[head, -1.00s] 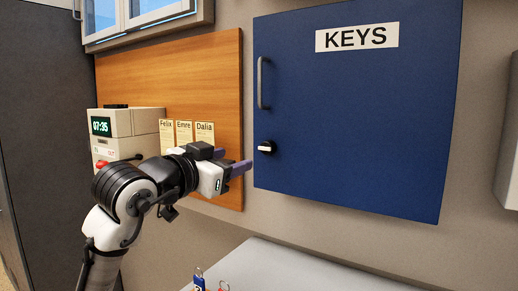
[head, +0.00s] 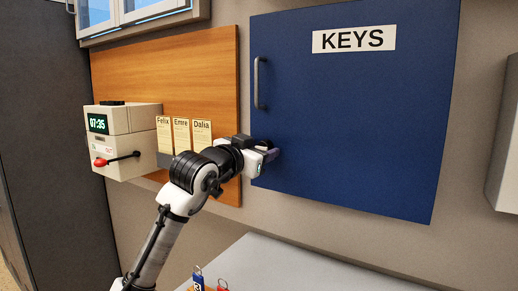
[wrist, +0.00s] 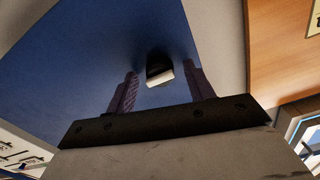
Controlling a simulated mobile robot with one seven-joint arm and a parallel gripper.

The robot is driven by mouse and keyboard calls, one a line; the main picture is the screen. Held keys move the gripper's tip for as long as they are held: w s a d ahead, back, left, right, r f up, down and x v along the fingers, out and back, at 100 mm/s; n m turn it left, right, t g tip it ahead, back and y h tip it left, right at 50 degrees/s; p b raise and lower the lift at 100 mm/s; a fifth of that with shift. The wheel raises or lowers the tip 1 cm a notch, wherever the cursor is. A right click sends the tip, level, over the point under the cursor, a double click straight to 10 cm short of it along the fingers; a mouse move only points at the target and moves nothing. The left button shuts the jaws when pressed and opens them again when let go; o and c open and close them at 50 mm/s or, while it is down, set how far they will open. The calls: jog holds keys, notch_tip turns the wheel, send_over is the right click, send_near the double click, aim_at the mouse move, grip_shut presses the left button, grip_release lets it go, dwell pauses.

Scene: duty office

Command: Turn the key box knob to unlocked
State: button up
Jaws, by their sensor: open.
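The blue key box (head: 350,110) with its KEYS label hangs on the wall, its door closed in the head view. Its knob is hidden behind my gripper (head: 270,152) there. In the wrist view the knob (wrist: 159,71) is dark with a white bar and sits between the two finger lines, slightly beyond the tips. My gripper (wrist: 162,82) is open, with one finger on each side of the knob. I cannot tell whether either finger touches it. The white bar lies slightly tilted in the wrist view.
A vertical handle (head: 260,83) is on the door above my gripper. Left are a wooden board (head: 160,60) with name cards and a time clock (head: 125,140) with a red-tipped lever. A grey surface (head: 290,265) below holds key tags (head: 198,280).

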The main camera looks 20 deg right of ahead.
jog(key=shift+c, duration=0.3)
jog(key=c, duration=0.9)
jog(key=shift+m, duration=0.3)
jog(key=shift+m+b, duration=0.35)
jog(key=shift+m, duration=8.25)
